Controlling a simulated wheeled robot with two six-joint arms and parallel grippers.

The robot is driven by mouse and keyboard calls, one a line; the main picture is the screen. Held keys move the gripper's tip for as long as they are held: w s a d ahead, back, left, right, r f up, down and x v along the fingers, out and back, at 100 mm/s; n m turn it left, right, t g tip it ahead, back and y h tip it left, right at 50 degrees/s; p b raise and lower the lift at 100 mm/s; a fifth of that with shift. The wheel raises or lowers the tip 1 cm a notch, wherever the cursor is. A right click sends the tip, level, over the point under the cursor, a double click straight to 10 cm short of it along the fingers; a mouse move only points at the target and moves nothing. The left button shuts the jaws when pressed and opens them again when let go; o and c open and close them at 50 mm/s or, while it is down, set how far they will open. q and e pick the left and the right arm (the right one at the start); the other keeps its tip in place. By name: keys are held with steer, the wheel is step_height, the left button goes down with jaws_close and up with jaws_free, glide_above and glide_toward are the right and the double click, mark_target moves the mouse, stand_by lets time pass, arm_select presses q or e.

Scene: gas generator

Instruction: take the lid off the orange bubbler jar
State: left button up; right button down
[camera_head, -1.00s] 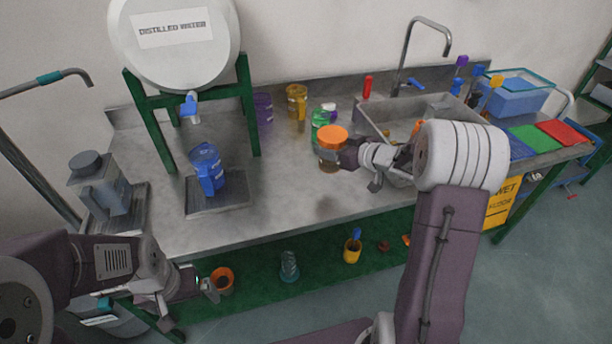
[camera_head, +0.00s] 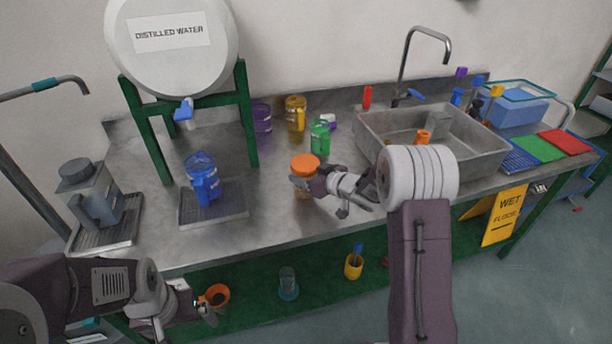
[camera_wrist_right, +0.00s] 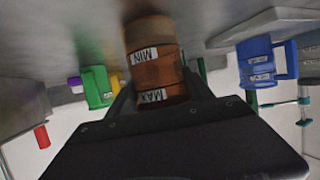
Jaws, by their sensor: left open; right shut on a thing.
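The orange bubbler jar (camera_head: 304,190) is at the middle of the counter, upright, with its orange lid (camera_head: 305,163) on top. My right gripper (camera_head: 306,184) is shut around the jar's body, below the lid. In the right wrist view the jar (camera_wrist_right: 155,68) is between the fingers and appears upside down, with MIN and MAX labels; its lid is not clear there. I cannot tell whether its base touches the counter. My left gripper (camera_head: 204,308) is open and empty at the lower left, in front of the counter and well away from the jar.
A blue jar (camera_head: 203,181) stands on a tray left of the orange jar. Green (camera_head: 320,138), yellow (camera_head: 296,114) and purple (camera_head: 261,116) jars stand behind. The sink (camera_head: 480,153) is at the right. The counter (camera_head: 250,222) is clear in front of the blue jar's tray.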

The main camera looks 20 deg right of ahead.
steer(key=shift+f, duration=0.1)
steer(key=shift+c, duration=2)
jaws_free()
steer(key=shift+r, duration=0.3)
steer(key=p+v, duration=0.2)
steer(key=v, duration=1)
